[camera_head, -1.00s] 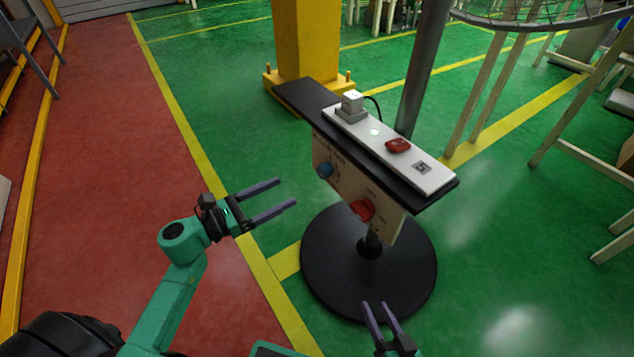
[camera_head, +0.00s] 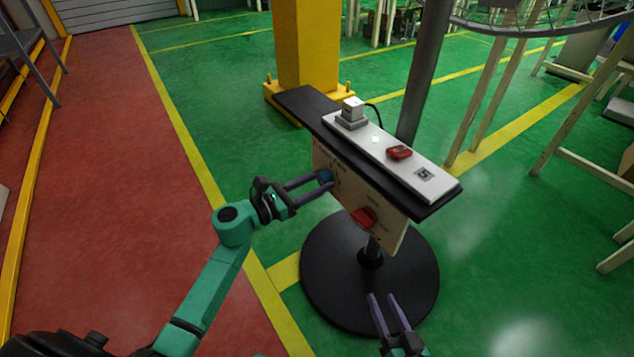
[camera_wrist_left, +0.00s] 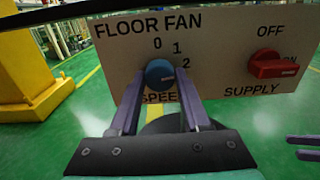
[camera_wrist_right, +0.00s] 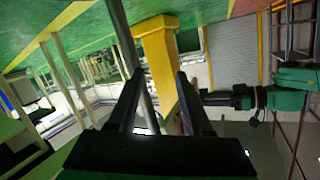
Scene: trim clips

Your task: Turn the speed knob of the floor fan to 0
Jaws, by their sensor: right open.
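The blue speed knob (camera_wrist_left: 160,73) is on the floor fan panel (camera_wrist_left: 110,60), with 0, 1 and 2 printed above and to its right. I cannot read a pointer mark on it. In the head view the knob (camera_head: 325,176) is at the panel's left part. My left gripper (camera_head: 325,182) has its fingertips at the knob. In the left wrist view its fingers (camera_wrist_left: 160,78) stand on either side of the knob, with small gaps showing, so it looks open around it. My right gripper (camera_head: 382,296) is open and empty, low in front of the stand.
A red supply knob (camera_wrist_left: 275,66) sits right of the blue one, its handle lying toward ON. A yellow column (camera_head: 306,45) stands behind.

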